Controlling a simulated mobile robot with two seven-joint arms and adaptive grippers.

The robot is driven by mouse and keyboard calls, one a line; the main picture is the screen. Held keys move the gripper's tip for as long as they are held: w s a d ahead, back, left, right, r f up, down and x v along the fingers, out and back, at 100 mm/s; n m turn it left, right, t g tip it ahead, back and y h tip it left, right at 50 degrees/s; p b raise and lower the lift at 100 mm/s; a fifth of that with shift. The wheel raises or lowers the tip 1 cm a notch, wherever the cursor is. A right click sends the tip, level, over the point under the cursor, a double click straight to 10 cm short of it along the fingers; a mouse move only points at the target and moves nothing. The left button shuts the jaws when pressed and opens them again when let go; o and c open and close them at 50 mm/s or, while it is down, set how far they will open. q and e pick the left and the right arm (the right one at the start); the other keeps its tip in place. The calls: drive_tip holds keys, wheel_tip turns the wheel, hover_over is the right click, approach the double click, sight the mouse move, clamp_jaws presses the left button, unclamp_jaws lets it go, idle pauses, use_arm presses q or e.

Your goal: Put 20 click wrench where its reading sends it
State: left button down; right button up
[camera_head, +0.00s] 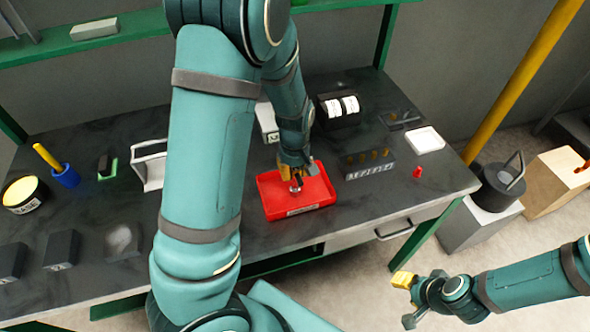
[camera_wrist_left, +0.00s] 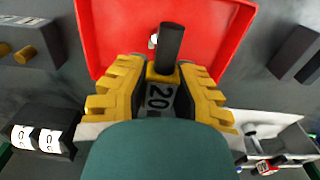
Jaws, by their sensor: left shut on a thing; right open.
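My left gripper (camera_head: 296,176) is over the red tray (camera_head: 313,197). In the left wrist view its yellow fingers (camera_wrist_left: 160,92) are shut on the 20 click wrench (camera_wrist_left: 171,42). The wrench has a black cylindrical end, a yellow collar and a pale label reading 20. Its black end points over the red tray, which also shows in the left wrist view (camera_wrist_left: 98,35); I cannot tell whether it touches the tray. The tray has a white label on its front. My right gripper (camera_head: 406,300) is open and empty, off the bench at lower right.
A black box with two white dials (camera_head: 338,108) stands behind the tray. A grey rack with several brown pegs (camera_head: 367,165) and a small red piece (camera_head: 417,172) are to its right. A blue cup (camera_head: 65,176) and several dark blocks (camera_head: 62,250) are at left.

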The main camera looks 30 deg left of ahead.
use_arm(q)
drive_tip(key=c, duration=0.9)
unclamp_jaws()
drive_tip(key=shift+f, duration=0.1)
drive_tip(key=shift+r, duration=0.35)
wheel_tip(320, 180, up, 12)
drive_tip(key=p, duration=0.3)
drive_tip(key=shift+f, duration=0.15)
